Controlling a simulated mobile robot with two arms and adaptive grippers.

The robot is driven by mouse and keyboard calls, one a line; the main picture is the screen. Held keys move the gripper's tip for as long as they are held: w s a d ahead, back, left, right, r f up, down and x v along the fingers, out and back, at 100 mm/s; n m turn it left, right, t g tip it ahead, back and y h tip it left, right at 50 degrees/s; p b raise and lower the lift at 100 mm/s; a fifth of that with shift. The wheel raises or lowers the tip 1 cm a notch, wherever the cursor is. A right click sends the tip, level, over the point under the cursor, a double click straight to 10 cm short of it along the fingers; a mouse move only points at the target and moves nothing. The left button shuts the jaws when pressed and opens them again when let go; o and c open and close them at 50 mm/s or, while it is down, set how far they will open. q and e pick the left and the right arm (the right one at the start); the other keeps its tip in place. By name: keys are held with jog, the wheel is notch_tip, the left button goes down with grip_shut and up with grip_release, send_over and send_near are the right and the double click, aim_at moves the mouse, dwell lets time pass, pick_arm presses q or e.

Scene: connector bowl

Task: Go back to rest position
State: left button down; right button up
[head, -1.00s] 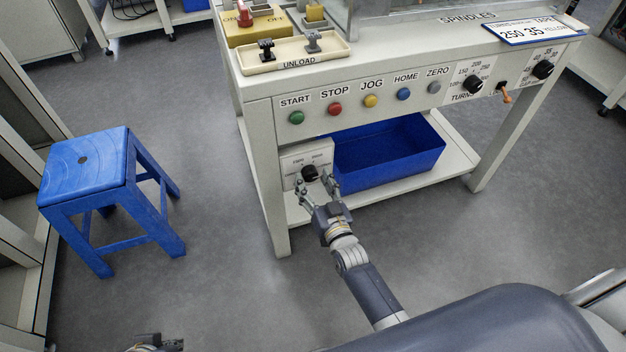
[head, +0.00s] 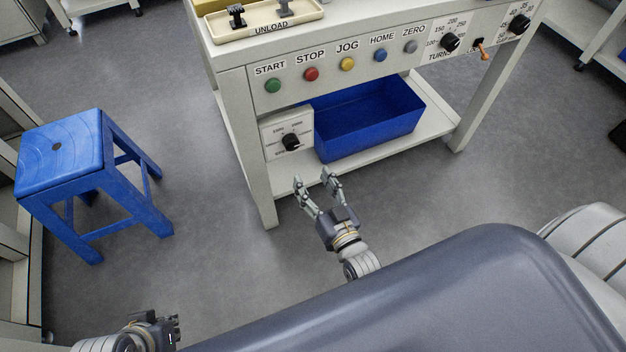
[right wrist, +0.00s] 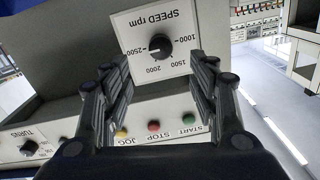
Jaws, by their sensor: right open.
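My right gripper (head: 318,190) is open and empty in front of the machine's lower shelf. It stands apart from the speed dial panel (head: 273,140) with its black knob (head: 291,142). In the right wrist view the open fingers (right wrist: 160,95) frame the speed knob (right wrist: 159,46), which shows upside down with nothing between the fingers. My left gripper (head: 172,331) is at the bottom left of the head view, partly cut off. Its finger opening cannot be made out.
The machine bench (head: 237,85) carries a row of coloured buttons and knobs. A blue bin (head: 370,135) sits on its lower shelf (head: 425,140). A blue stool (head: 60,160) stands at the left. Grey floor (head: 200,200) between stool and bench is clear.

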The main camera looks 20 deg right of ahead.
dwell(0.4)
